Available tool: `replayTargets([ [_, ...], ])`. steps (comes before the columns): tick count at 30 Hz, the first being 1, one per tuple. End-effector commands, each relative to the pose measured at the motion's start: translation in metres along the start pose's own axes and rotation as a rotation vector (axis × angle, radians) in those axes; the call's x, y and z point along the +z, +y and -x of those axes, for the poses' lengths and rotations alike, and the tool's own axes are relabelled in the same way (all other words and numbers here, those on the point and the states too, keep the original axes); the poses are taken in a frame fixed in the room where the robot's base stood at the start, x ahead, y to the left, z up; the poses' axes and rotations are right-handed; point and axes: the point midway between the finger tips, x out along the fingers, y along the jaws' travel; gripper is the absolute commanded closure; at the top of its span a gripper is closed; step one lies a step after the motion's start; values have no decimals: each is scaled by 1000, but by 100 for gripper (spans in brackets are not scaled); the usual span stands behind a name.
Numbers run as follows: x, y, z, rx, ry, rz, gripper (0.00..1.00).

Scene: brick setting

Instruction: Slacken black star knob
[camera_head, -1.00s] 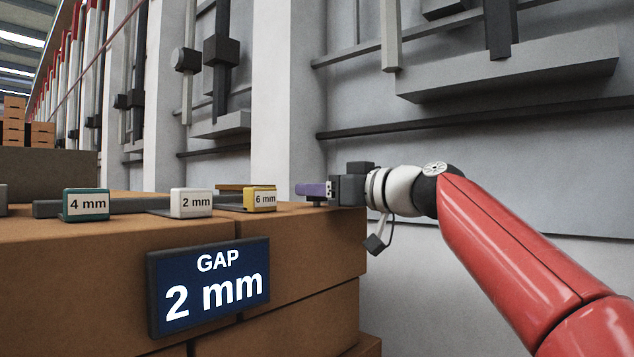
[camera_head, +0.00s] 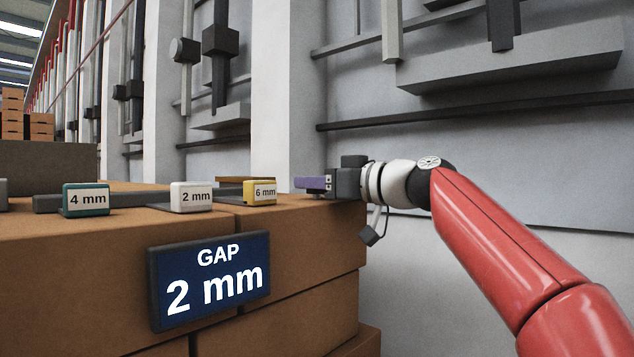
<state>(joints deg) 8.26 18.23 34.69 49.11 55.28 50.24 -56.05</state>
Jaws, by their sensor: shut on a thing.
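My gripper (camera_head: 312,184) with its purple fingers is at the right end of the brick top, just right of the yellow 6 mm block (camera_head: 262,192). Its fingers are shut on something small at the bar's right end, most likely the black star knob. The knob is almost wholly hidden by the fingers, and its shape cannot be made out. A white 2 mm block (camera_head: 192,197) and a teal 4 mm block (camera_head: 87,200) stand along the dark bar (camera_head: 140,203) to the left. A sign (camera_head: 211,281) on the brick front reads GAP 2 mm.
The brick stack (camera_head: 60,270) fills the lower left, its top edge close under my gripper. A grey wall with dark rails (camera_head: 480,110) stands behind. My red arm comes in from the lower right. The space right of the bricks is free.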

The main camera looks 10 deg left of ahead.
Motion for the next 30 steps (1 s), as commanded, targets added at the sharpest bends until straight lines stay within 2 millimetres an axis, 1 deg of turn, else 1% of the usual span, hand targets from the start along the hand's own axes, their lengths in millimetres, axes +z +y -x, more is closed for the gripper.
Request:
replayTargets([
  [3,-1,1,0,-50,3,0,90],
  [11,-1,0,1,-57,3,1,89],
  [12,-1,0,1,-57,3,1,65],
  [17,0,0,1,-57,3,1,45],
  [30,0,0,1,-51,2,1,45],
])
